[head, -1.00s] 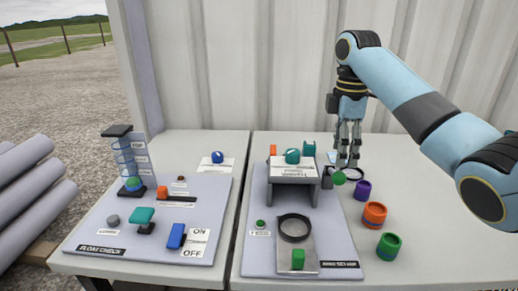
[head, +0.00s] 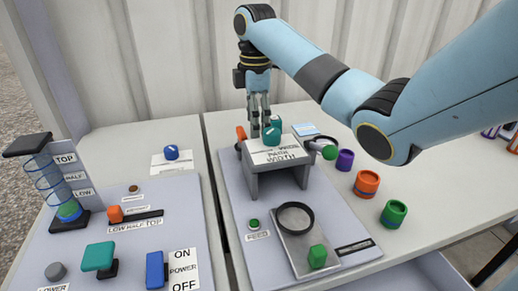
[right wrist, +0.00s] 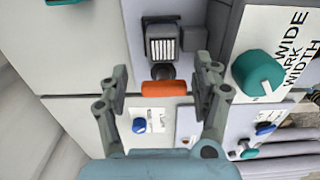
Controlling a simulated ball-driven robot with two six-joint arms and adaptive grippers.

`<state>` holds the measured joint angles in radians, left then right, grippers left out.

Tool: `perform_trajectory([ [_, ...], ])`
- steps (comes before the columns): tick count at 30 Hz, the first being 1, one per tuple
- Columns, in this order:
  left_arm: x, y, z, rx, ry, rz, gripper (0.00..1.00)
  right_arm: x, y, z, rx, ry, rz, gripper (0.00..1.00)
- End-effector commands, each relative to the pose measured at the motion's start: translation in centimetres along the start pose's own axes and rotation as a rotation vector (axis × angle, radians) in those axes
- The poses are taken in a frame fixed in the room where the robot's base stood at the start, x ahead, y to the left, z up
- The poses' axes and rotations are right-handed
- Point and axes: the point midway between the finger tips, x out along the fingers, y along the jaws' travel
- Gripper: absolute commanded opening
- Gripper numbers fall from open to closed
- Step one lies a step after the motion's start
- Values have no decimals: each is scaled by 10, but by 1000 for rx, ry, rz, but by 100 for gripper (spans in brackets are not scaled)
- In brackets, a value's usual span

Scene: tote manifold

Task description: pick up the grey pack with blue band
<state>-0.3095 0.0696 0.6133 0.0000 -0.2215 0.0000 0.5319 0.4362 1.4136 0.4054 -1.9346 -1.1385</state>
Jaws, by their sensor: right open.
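I cannot make out a grey pack with a blue band in either view. My right gripper (head: 260,130) points down behind the small grey stand (head: 254,182) in the head view, its lower tips partly hidden by the teal knob (head: 271,137). In the right wrist view the right gripper (right wrist: 178,78) is open. An orange bar handle (right wrist: 165,88) shows between its fingers, with a grey block with white stripes (right wrist: 163,48) beyond. Whether the fingers touch the handle I cannot tell. The handle also shows in the head view (head: 241,133). My left gripper is out of view.
Right of the stand are a green ball (head: 330,152), a purple ring (head: 345,160), an orange ring (head: 366,184) and a green ring (head: 393,213). The left panel (head: 150,255) carries a coil tower (head: 54,180) and switches.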

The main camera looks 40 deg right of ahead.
Motion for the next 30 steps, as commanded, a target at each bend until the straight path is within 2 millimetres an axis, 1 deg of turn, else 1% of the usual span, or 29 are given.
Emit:
perform_trajectory([
  [1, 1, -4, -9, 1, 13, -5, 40, 10, -2, 0, 0, -1, -5, 65],
  [3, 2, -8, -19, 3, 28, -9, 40, 22, -3, 0, 0, 0, -5, 65],
  [6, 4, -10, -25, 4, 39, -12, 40, 35, -3, -1, 0, 0, -4, 65],
  [9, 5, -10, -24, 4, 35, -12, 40, 42, -3, 0, 0, -1, -3, 65],
  [15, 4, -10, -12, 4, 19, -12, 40, 43, -3, 0, -1, -1, -2, 65],
  [16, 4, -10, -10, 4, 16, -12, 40, 43, -3, 0, -1, -1, -2, 64],
  [19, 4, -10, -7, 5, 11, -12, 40, 43, -3, 0, -1, -1, -2, 51],
  [27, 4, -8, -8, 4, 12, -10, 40, 42, -3, 0, -1, -1, -2, 16],
  [30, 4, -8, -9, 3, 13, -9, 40, 42, -2, 0, -1, 0, -2, 5],
])
